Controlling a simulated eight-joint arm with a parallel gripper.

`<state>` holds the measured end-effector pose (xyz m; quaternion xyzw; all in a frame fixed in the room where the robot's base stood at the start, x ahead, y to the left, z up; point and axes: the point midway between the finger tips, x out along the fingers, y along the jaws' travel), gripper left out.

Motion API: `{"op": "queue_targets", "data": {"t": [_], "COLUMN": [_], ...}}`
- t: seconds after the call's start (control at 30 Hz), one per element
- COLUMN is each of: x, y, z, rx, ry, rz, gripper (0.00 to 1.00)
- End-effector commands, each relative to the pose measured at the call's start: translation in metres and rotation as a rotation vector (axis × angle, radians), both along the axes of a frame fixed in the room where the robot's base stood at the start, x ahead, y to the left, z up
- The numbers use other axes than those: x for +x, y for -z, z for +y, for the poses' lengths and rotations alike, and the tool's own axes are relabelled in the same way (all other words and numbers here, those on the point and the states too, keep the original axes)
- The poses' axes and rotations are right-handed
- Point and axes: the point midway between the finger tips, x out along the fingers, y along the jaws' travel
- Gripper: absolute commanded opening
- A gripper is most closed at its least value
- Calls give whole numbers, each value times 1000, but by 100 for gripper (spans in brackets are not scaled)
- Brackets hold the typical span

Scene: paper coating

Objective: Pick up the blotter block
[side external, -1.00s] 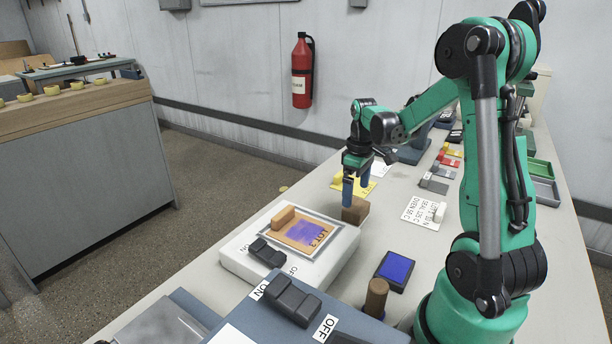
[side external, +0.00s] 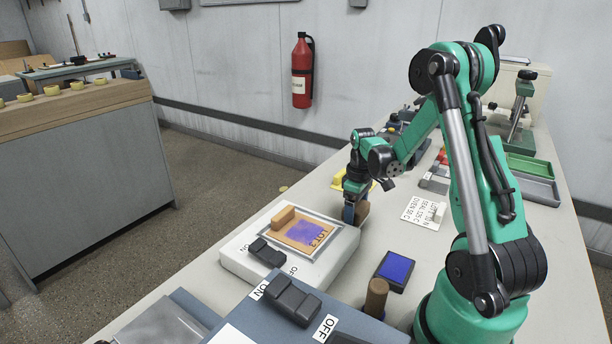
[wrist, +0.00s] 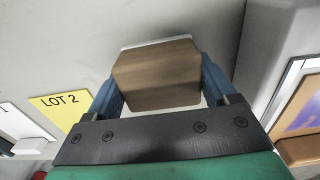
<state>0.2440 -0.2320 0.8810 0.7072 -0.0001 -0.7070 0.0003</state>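The blotter block (side external: 363,209) is a brown block standing on the table just beyond the white plate device. In the wrist view the block (wrist: 157,75) shows a brown face with a pale strip along its far edge and more pale surface at its near edge. My gripper (side external: 354,213) is lowered at the block, with its blue fingers on either side of it. In the wrist view the gripper (wrist: 163,90) has a finger close along each side of the block. I cannot tell whether both fingers press on it. In the side view the near finger hides part of the block.
The white device (side external: 235,262) holds a sheet with a purple patch and an orange-brown block. A blue ink pad (side external: 396,269) and a brown cylinder (side external: 377,294) stand nearer. A yellow LOT 2 card (wrist: 60,112) lies beside the gripper. A white text card (side external: 423,212) lies to the right.

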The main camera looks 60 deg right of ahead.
Motion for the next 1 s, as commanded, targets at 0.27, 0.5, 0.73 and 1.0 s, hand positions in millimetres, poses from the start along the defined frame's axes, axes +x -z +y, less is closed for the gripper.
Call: {"op": "queue_targets", "data": {"t": [0.27, 0.5, 0.73, 1.0], "x": [0, 0, 0, -1], "y": [0, -6, -40, -116], "z": [0, 0, 0, 1], "rx": [0, 0, 0, 0], "ry": [0, 0, 0, 0], "rz": [0, 0, 0, 0], "gripper": [15, 15, 15, 15]}}
